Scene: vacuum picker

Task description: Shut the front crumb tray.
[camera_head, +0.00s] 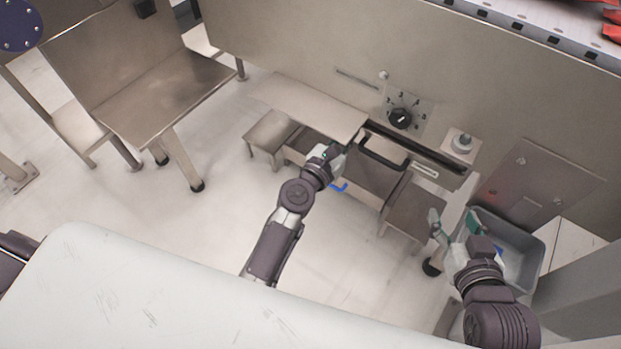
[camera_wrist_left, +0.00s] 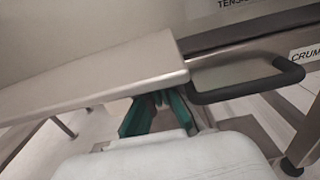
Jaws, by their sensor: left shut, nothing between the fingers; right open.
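The crumb tray's black bar handle (camera_head: 384,157) is on the machine's front below a long dark slot, left of a small label. In the left wrist view the handle (camera_wrist_left: 245,90) is at the right, beside a label reading "CRUM". I cannot tell how far out the tray is. My left gripper (camera_head: 338,152) is shut and empty under the edge of a flat steel plate (camera_head: 310,106), just left of the handle and apart from it. Its green fingers (camera_wrist_left: 152,112) show below the plate's corner. My right gripper (camera_head: 441,222) is open and empty, lower right of the handle.
A grey bin (camera_head: 532,238) stands right of my right gripper. Small steel stands (camera_head: 413,210) flank the area under the handle. A dial (camera_head: 400,118) and a knob (camera_head: 463,143) are on the front panel. A steel table (camera_head: 165,95) stands at left. The floor between is open.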

